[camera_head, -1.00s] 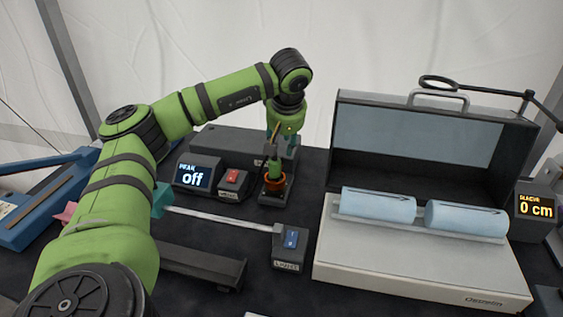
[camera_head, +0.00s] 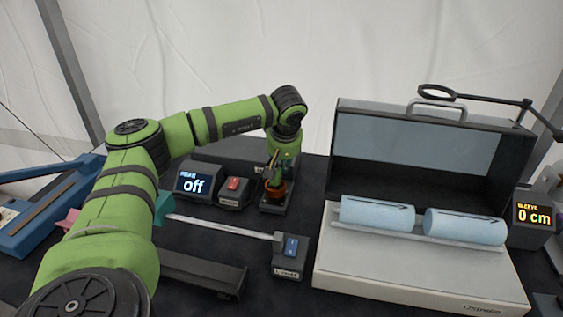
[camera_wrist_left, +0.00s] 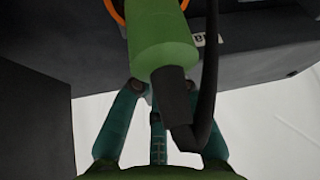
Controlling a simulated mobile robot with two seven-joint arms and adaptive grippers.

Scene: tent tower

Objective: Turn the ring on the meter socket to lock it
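The black meter socket (camera_head: 275,209) stands on the dark table, in the middle of the head view. The orange ring (camera_head: 274,193) sits around its top; part of the ring also shows at the top edge of the left wrist view (camera_wrist_left: 116,12). A green plug body (camera_wrist_left: 160,48) with a black end and a black cable is upright at the ring. My left gripper (camera_head: 277,165) is directly above the socket, pointing down. In the left wrist view its teal fingers lie on both sides of the green body. Their tips are hidden behind it, so their grip is unclear. My right gripper is out of view.
Left of the socket are a box with a red switch (camera_head: 234,190) and a display reading "off" (camera_head: 194,184). A rod with a blue-switched block (camera_head: 289,255) lies in front. A case with blue rollers (camera_head: 376,212) stands right. A dark box (camera_head: 222,151) is behind.

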